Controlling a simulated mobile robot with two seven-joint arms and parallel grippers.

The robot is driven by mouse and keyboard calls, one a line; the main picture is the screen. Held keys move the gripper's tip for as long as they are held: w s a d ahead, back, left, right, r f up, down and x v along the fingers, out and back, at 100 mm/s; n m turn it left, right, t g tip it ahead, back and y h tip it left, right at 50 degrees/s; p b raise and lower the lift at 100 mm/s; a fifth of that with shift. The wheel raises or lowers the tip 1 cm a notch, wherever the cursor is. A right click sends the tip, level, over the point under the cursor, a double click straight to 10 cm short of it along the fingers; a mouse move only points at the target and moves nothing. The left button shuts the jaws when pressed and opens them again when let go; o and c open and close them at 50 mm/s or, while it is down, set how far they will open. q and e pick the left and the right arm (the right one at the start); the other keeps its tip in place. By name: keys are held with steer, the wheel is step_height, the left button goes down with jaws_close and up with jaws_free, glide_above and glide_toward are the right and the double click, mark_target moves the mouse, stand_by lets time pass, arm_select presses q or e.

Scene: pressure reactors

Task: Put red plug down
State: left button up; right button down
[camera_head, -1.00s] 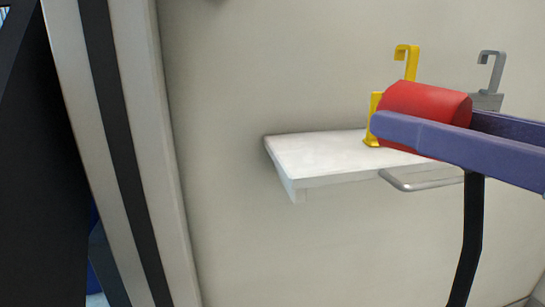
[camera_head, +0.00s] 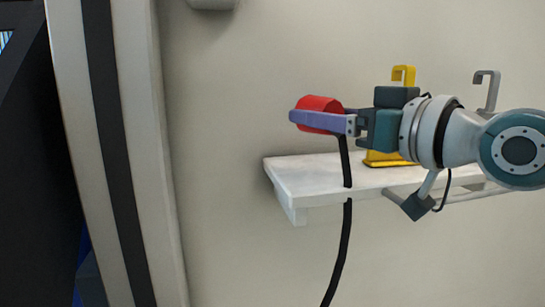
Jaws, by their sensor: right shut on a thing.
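The red plug (camera_head: 319,103) is a short red cylinder with a black cable (camera_head: 344,225) hanging from it. My right gripper (camera_head: 305,118) reaches in from the right and is shut on the plug, with a purple finger across its front. It holds the plug above the left part of the white shelf (camera_head: 310,178), apart from the shelf top. The cable hangs down past the shelf's front edge. My left gripper is not in view.
A yellow hooked holder (camera_head: 404,75) stands on the shelf, partly hidden behind my right arm. A grey hook (camera_head: 487,90) is further right. A metal rail (camera_head: 475,196) runs along the shelf's front right. The shelf's left part is bare.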

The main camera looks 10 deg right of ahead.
mark_target(320, 173)
steer(key=shift+s+f, duration=0.1)
steer(key=shift+f, duration=0.25)
step_height(320, 173, down, 4)
steer(key=shift+f+b, duration=0.2)
steer(key=shift+b, duration=0.65)
steer(key=shift+w+f, duration=0.15)
steer(key=shift+w, duration=0.3)
steer(key=c, duration=0.5)
jaws_free()
steer(key=shift+f, duration=0.15)
steer(key=shift+c, duration=0.2)
steer(key=o, duration=0.5)
steer(key=shift+c, duration=0.2)
